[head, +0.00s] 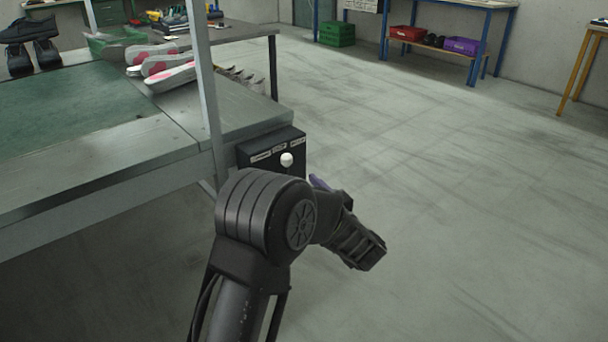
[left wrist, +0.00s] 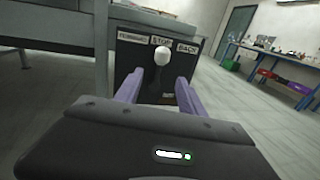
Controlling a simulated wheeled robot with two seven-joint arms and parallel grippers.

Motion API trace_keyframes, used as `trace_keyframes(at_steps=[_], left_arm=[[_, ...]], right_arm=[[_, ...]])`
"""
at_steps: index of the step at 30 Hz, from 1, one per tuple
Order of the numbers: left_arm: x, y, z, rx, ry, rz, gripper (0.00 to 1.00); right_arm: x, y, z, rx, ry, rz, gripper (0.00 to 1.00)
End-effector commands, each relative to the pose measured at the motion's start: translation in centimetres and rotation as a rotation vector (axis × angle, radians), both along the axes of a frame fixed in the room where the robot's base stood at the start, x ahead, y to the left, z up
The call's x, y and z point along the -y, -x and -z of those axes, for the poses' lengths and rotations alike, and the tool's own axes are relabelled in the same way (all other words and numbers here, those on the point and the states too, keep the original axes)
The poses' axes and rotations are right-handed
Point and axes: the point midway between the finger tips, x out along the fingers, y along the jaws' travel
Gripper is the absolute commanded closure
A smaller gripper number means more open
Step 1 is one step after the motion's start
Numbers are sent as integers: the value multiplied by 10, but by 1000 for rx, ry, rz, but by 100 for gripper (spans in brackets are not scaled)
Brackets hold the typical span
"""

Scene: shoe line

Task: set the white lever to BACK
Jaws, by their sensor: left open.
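The white lever knob (head: 287,159) stands on the front of a black control box (head: 258,150) at the table's corner. In the left wrist view the knob (left wrist: 162,57) is just below the middle label, STOP, with FORWARD on the left and BACK on the right. My left gripper (left wrist: 160,77) is open, its two purple fingers pointing at the box, one on each side of the lever's line. I cannot tell whether the tips reach the lever. In the head view my arm hides most of the gripper; a bit of purple finger shows. My right gripper is not in view.
The box is fixed to a grey conveyor table (head: 190,128) with a green belt (head: 70,110) and a metal post (head: 207,90) beside it. Shoe soles (head: 165,68) lie on the table. The floor to the right is clear; a blue-legged bench (head: 483,45) stands far back.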

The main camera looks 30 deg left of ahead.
Motion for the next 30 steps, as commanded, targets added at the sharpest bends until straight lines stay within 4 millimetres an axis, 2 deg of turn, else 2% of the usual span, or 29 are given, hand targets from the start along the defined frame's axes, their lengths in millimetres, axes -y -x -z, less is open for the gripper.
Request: trace_keyframes(at_steps=[8,21,30], left_arm=[[-5,-3,1,-4,-2,2,53],[-59,-32,2,-5,-1,2,53],[-69,-37,1,-5,-1,4,53]], right_arm=[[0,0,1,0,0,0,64],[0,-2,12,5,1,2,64],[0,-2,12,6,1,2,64]])
